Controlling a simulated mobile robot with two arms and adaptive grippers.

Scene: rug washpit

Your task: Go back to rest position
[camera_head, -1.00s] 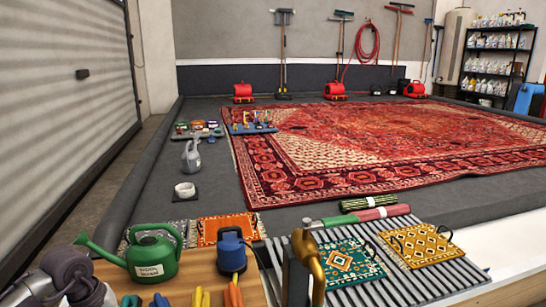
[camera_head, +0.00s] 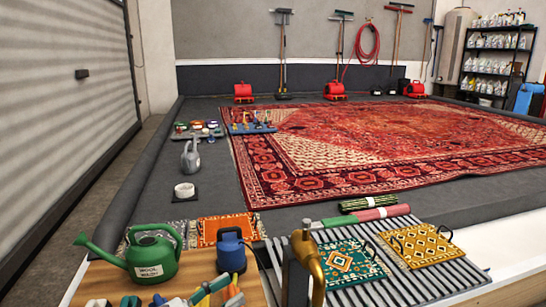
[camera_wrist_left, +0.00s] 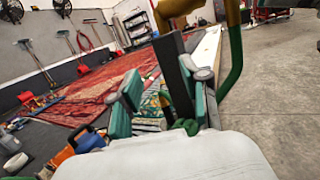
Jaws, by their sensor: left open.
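My left gripper (camera_head: 206,291) shows at the bottom of the head view, over the wooden worktop (camera_head: 192,268). Its teal-padded fingers are apart beside the blue container (camera_head: 231,252) and the yellow and orange handles there. In the left wrist view the two fingers of my left gripper (camera_wrist_left: 163,103) stand apart, with nothing seen held between them. A dark upright post (camera_wrist_left: 174,78) shows beyond the gap. The right gripper is not in view.
A green watering can (camera_head: 152,257) stands left on the worktop. A brass tap (camera_head: 308,260) on a dark post rises to the right. Small rug samples (camera_head: 420,243) lie on the ribbed grey rack (camera_head: 400,283). The large red rug (camera_head: 380,145) covers the washpit floor.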

